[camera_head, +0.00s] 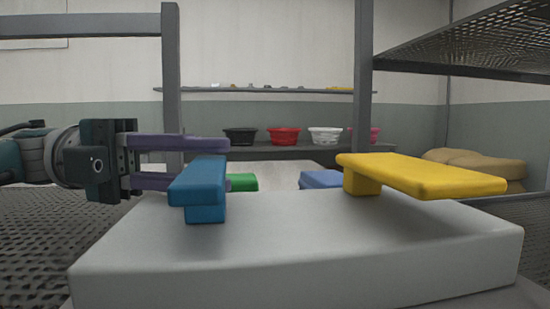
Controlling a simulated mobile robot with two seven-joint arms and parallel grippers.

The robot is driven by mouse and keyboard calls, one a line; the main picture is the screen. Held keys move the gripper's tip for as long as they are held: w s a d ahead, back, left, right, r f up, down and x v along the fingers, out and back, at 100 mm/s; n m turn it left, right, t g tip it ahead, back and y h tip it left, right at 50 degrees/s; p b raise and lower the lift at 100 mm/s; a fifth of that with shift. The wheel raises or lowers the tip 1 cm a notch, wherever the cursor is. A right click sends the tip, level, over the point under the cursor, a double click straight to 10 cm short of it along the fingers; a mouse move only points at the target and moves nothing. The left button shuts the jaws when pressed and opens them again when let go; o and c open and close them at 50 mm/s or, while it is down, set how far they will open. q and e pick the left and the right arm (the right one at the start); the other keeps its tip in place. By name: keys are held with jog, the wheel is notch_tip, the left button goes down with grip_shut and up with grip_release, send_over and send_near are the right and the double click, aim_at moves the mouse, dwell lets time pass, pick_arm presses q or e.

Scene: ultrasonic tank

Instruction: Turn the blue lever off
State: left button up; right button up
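The blue lever (199,181) stands at the left of the light grey box (300,240), its flat bar pointing toward me on a short block. The yellow lever (425,173) is on the right of the same box, its bar reaching right. My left gripper (175,161) comes in from the left with two purple fingers spread apart, one above the other. The upper finger passes just above the far end of the blue lever. The lower finger's tip is hidden behind the lever. I cannot tell whether either finger touches it. My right gripper is not in view.
A grey frame post (172,80) rises behind my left gripper, and another post (363,75) stands right of centre. A mesh shelf (480,45) hangs at upper right. Green (242,182) and blue (320,179) pieces show behind the box. Several coloured baskets (283,136) stand farther back.

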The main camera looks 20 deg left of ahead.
pick_arm(q)
jog(key=a, duration=0.5)
jog(key=s+a, duration=0.1)
jog(key=a, duration=0.2)
jog(key=shift+s+a+b, duration=0.1)
jog(key=shift+a+b, duration=0.15)
jog(key=shift+b, duration=0.1)
